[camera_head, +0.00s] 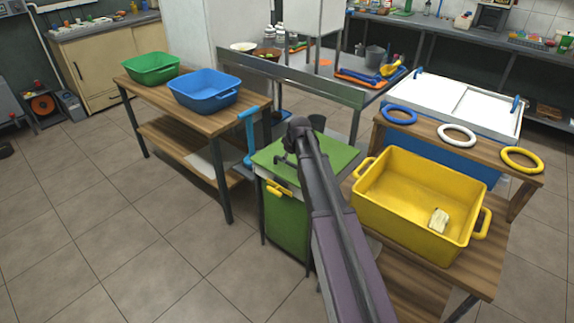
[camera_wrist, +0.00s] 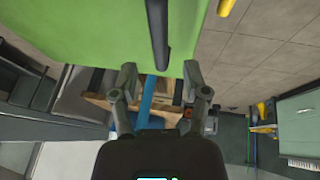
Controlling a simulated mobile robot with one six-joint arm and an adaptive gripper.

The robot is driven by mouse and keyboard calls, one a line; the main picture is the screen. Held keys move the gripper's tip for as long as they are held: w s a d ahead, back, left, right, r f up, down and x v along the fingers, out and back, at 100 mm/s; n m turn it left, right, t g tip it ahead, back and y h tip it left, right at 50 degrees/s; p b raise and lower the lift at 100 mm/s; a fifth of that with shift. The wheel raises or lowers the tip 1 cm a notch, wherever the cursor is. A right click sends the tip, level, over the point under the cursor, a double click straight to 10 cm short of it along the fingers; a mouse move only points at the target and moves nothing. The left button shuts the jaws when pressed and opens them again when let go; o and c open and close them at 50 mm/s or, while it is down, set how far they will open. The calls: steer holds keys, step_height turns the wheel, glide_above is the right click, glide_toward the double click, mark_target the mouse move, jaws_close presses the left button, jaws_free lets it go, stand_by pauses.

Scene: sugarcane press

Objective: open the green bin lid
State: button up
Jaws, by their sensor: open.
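The green bin (camera_head: 285,222) stands between the wooden tables, its flat green lid (camera_head: 338,152) closed on top. A yellow handle (camera_head: 279,188) sits at the lid's front edge. My gripper (camera_head: 285,158) is over the lid's left part, partly hidden by my arm. In the wrist view the gripper (camera_wrist: 160,70) is open, its fingers apart at the edge of the green lid (camera_wrist: 75,25). A dark bar (camera_wrist: 158,35) ends between the fingertips; I cannot tell whether they touch it. The yellow handle (camera_wrist: 226,8) shows off to the right of the fingers.
A blue upright tool (camera_head: 250,138) stands close at the bin's left. A yellow crate (camera_head: 400,225) on a wooden table is close at right. Green (camera_head: 150,70) and blue (camera_head: 203,100) basins sit on the left table (camera_head: 215,122). The floor in front is clear.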

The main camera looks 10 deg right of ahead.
steer(key=shift+b+x, duration=1.45)
steer(key=shift+x, duration=0.5)
jaws_close()
